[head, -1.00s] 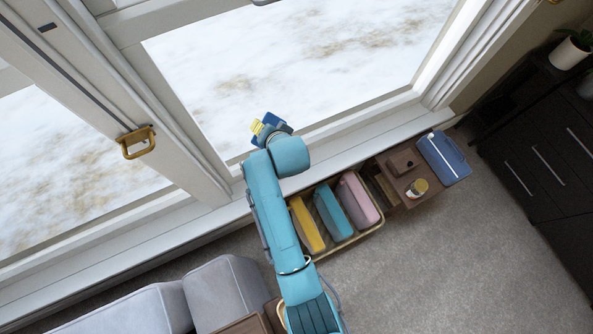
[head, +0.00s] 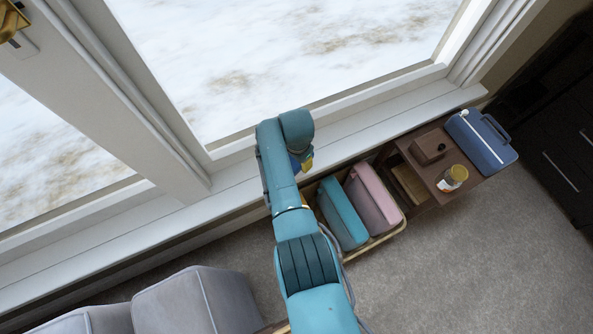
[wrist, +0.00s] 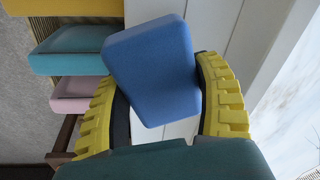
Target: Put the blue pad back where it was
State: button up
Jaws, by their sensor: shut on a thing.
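The blue pad (wrist: 152,65) is between the two yellow ribbed fingers of my gripper (wrist: 163,80) in the wrist view. My gripper is shut on it, and the pad sits tilted in the picture. In the head view my gripper (head: 304,163) shows only partly beside my arm, close to the windowsill and the basket. The pad is mostly hidden there. The wire basket (head: 378,242) holds a teal pad (head: 343,212) and a pink pad (head: 374,198) side by side. A yellow pad (wrist: 65,7) shows at the top of the wrist view; my arm hides it in the head view.
A white windowsill (head: 400,118) runs behind the basket under the large window. Right of the basket, a low wooden unit (head: 425,180) bears a jar (head: 452,178), a brown box (head: 430,146) and a blue case (head: 480,140). Grey seating (head: 200,300) stands lower left. Carpet in front is clear.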

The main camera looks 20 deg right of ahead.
notch_tip(320, 180, down, 6)
jog(key=b, duration=0.3)
jog(key=shift+f+b, duration=0.2)
jog(key=shift+b, duration=0.2)
jog(key=shift+r, duration=0.15)
jog(key=o, duration=1.1)
jog(key=shift+o, duration=0.2)
